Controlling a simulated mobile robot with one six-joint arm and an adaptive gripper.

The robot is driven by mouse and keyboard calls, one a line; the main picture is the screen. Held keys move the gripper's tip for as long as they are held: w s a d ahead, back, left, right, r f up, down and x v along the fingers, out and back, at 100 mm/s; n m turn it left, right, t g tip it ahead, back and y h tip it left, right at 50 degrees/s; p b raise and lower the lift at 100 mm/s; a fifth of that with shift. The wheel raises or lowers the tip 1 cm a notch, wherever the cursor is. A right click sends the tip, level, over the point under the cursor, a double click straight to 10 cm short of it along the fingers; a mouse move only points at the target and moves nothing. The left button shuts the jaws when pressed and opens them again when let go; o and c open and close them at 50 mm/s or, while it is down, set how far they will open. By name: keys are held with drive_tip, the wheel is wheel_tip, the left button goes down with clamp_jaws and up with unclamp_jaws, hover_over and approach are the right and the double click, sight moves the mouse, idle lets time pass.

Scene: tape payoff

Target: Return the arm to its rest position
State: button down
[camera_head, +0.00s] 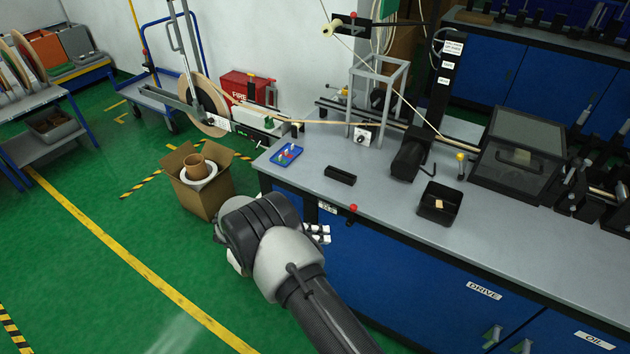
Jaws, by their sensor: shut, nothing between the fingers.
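My arm rises from the bottom of the head view, and its dark and light wrist joints stand in front of the bench's left end. My gripper (317,233) shows only in part beyond the wrist, near the bench's front edge. It is shut and empty. The wrist hides much of it. I cannot tell whether it touches the bench front.
The grey bench (300,180) with blue doors fills the right. On it are a blue tray (286,155), a black block (340,175), a black bin (439,203) and a tape machine. An open cardboard box (205,195) stands left of my wrist.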

drive_tip(key=w+r+n+t+y, duration=0.7)
drive_tip(key=w+r, duration=0.8)
drive_tip(key=r, duration=0.5)
drive_tip(key=s+a+r+n+t+y, duration=0.1)
drive_tip(key=a+r+n+t+y, duration=0.15)
drive_tip(key=r+n, duration=0.45)
drive_tip(key=s+a+r+n+t+y, duration=0.15)
drive_tip(key=r+n+y, duration=0.3)
drive_tip(key=r, duration=0.45)
drive_tip(key=s+d+r+n+g+y, duration=0.1)
drive_tip(key=s+n+y, duration=0.1)
drive_tip(key=s+n, duration=0.55)
drive_tip(key=s+d+r+n+g+y, duration=0.15)
drive_tip(key=s+n, duration=0.25)
drive_tip(key=s, duration=0.7)
drive_tip(key=s+d+f+n+g+h, duration=0.1)
drive_tip(key=s+d+f+n+g, duration=0.1)
drive_tip(key=s, duration=0.6)
drive_tip(key=s+d+f+n+g+h, duration=0.1)
drive_tip(key=s+d+f+n+g, duration=0.1)
drive_tip(key=s, duration=0.7)
drive_tip(key=s+d+f+n+g+h, duration=0.2)
drive_tip(key=s+d+f+n, duration=0.2)
drive_tip(key=s, duration=0.4)
drive_tip(key=shift+s+d+f, duration=0.2)
drive_tip(key=shift+d+f, duration=0.65)
drive_tip(key=shift+d, duration=0.1)
